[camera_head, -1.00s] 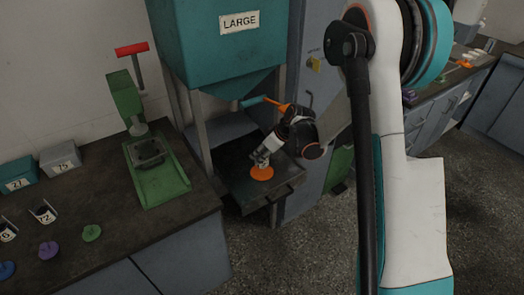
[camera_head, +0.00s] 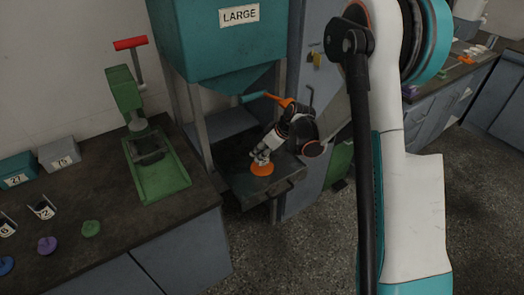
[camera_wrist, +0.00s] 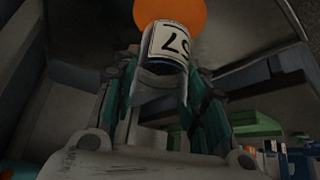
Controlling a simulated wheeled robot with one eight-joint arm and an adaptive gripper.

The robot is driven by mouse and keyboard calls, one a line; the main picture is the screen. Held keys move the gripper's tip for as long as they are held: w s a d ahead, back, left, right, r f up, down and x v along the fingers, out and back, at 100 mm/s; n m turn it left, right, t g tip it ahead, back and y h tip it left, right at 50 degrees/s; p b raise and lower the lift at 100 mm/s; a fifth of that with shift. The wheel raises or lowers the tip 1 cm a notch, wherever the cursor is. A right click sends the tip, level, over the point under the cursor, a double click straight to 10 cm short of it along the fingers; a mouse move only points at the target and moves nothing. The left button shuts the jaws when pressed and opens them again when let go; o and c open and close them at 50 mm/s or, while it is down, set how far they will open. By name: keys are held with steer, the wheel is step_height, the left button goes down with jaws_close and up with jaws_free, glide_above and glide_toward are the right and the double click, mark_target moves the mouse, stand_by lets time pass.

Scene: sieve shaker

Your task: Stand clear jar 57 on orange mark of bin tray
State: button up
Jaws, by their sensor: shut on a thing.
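The clear jar 57 (camera_wrist: 168,48) is between the fingers of my gripper (camera_wrist: 160,85) in the wrist view, its label reading 57 upside down. My gripper is shut on it. In the head view my gripper (camera_head: 261,157) is low over the bin tray (camera_head: 238,187), at the back edge of the orange mark (camera_head: 262,169). The orange mark also shows beyond the jar in the wrist view (camera_wrist: 172,12). The jar is hardly visible in the head view. I cannot tell whether its base touches the mark.
The teal bin labelled LARGE (camera_head: 215,40) hangs above the tray, with an orange-and-teal handle (camera_head: 268,98) close above my arm. A green press (camera_head: 155,165) stands on the counter at left, near grey and teal boxes and coloured knobs.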

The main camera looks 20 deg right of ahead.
steer(key=shift+f+b, duration=1.45)
steer(key=shift+f, duration=0.05)
stand_by(1.6)
stand_by(0.3)
steer(key=o, duration=1.3)
steer(key=shift+r, duration=0.1)
steer(key=v, duration=1.2)
